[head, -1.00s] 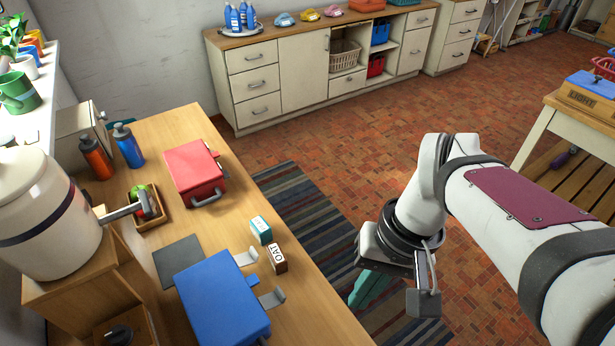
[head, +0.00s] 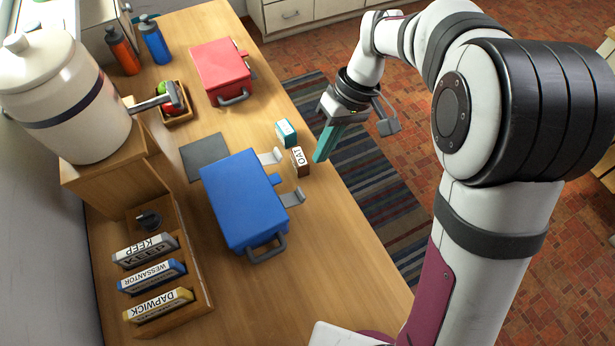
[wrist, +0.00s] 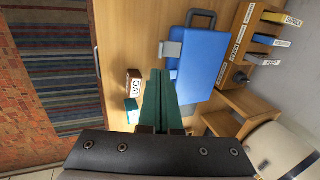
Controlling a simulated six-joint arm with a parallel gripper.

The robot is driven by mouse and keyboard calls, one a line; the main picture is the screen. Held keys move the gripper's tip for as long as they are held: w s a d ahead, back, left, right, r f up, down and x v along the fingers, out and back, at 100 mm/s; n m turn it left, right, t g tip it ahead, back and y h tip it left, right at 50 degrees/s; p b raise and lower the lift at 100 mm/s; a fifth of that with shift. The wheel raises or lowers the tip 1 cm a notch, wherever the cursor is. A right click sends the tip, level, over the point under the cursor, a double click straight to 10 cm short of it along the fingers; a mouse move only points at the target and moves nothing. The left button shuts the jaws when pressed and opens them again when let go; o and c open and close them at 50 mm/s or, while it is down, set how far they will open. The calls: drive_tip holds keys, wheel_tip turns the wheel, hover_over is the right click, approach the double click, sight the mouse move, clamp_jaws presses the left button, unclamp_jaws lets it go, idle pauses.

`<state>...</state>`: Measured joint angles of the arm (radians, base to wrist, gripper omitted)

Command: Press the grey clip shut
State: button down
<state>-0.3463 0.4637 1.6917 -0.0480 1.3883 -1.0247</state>
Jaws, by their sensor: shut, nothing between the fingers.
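A blue box (head: 243,205) with a dark handle lies on the wooden table. My gripper (head: 319,157), with teal fingers, is shut and empty. It is above the table's right edge, right of the clips and apart from them.
A red box (head: 220,70) lies farther back. A dark mat (head: 205,156) is left of the clips. The table's near right is clear.

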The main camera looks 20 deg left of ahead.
sight(302, 191)
drive_tip(key=x, duration=1)
drive_tip(key=shift+s, duration=0.1)
